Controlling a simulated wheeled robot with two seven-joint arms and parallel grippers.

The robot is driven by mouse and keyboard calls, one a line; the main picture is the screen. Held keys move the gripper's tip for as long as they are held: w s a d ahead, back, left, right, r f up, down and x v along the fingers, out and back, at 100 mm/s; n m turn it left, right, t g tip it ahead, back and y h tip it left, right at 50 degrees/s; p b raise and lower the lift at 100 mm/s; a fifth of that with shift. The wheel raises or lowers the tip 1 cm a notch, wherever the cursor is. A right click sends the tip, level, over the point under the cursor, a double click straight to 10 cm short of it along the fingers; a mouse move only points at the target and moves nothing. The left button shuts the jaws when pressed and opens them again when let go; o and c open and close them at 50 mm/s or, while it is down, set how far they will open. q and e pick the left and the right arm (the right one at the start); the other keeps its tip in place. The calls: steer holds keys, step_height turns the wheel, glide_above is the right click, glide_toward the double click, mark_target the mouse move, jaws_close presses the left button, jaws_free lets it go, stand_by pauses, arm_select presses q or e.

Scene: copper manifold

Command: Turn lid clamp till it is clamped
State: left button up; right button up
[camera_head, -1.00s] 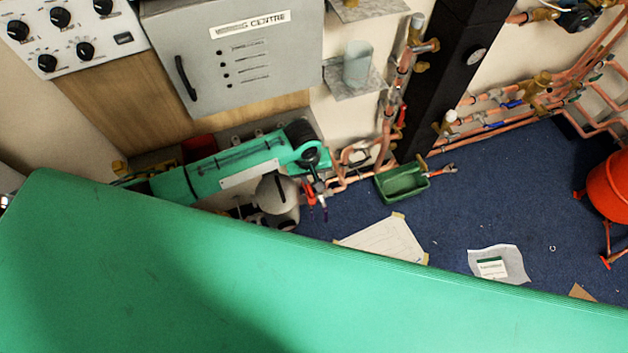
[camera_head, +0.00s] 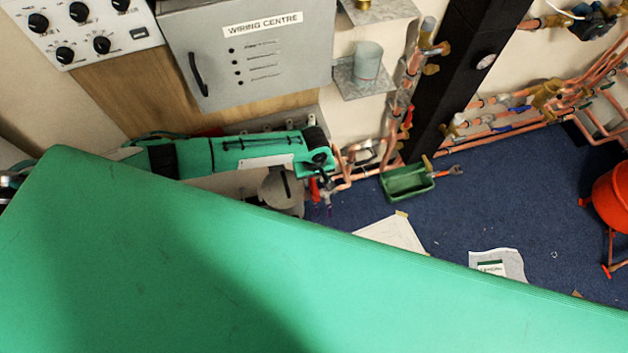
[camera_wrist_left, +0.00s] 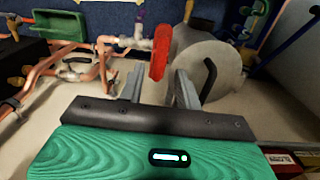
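A grey round vessel lid (camera_head: 278,187) shows in the head view below my left forearm. It carries a dark bar-shaped handle (camera_head: 286,183), which looks like the lid clamp. In the left wrist view the pale lid (camera_wrist_left: 195,75) lies beyond the fingers, and the black bent handle (camera_wrist_left: 208,80) stands on it just right of the right finger. My left gripper (camera_head: 322,190) is beside the lid, partly hidden by my arm. In the left wrist view the left gripper (camera_wrist_left: 160,92) has its fingers apart with nothing clearly between them. My right gripper is out of view.
A red lever (camera_wrist_left: 160,52) stands just beyond the fingertips. Copper pipes (camera_head: 392,125) run along the wall. A green tray (camera_head: 405,184) and papers (camera_head: 395,233) lie on the blue floor. The grey wiring box (camera_head: 250,55) hangs above my arm.

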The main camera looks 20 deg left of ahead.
mark_target(314, 185)
arm_select(q)
steer(key=shift+f, duration=1.75)
jaws_close()
